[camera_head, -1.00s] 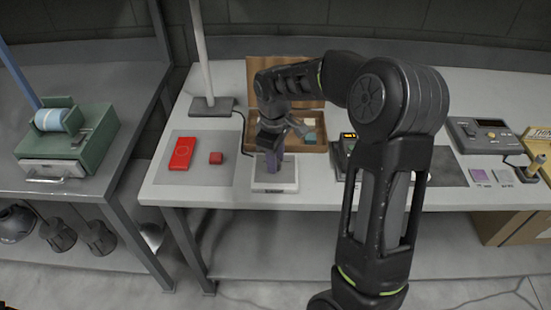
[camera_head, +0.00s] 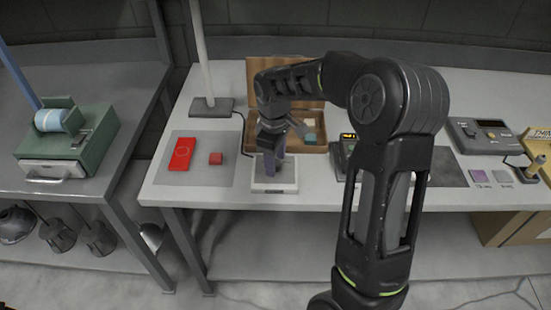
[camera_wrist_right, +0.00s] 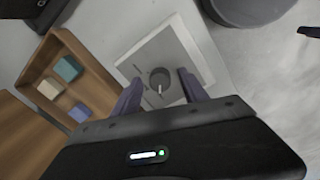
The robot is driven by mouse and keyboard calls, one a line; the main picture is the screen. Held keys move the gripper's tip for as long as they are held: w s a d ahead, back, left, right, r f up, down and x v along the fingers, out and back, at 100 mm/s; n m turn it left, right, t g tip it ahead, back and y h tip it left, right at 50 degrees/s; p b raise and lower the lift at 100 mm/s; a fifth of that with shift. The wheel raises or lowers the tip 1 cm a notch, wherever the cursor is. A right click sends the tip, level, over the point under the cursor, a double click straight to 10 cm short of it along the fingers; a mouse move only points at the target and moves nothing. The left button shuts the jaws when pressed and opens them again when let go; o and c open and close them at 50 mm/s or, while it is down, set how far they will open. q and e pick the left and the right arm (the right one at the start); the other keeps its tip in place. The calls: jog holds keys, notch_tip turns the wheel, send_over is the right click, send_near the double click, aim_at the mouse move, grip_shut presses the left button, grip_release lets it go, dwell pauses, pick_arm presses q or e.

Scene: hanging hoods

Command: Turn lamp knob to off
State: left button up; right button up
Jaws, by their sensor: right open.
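The lamp knob (camera_wrist_right: 160,77) is a dark round dial with a pale pointer line, set on a white square plate (camera_wrist_right: 190,58) in the right wrist view. In the head view the white plate (camera_head: 288,186) lies near the table's front edge, and my gripper hides the knob. My right gripper (camera_head: 270,172) points down over the plate. In the right wrist view its two purple-grey fingers (camera_wrist_right: 162,92) are apart, one on each side of the knob, with gaps visible. My left gripper is not in view.
An open wooden box (camera_head: 322,148) with small coloured blocks stands just behind the plate. A red case (camera_head: 181,154) and a red cube (camera_head: 216,158) lie on a grey mat to the left. A lamp base (camera_head: 211,107) with a pole stands at the back left.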

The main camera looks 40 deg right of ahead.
jog(key=shift+r, duration=0.1)
jog(key=r, duration=0.7)
jog(key=shift+s+a+r+b, duration=0.1)
jog(key=shift+a+r+b, duration=0.1)
jog(key=shift+r+b, duration=0.15)
jog(key=shift+f, duration=0.1)
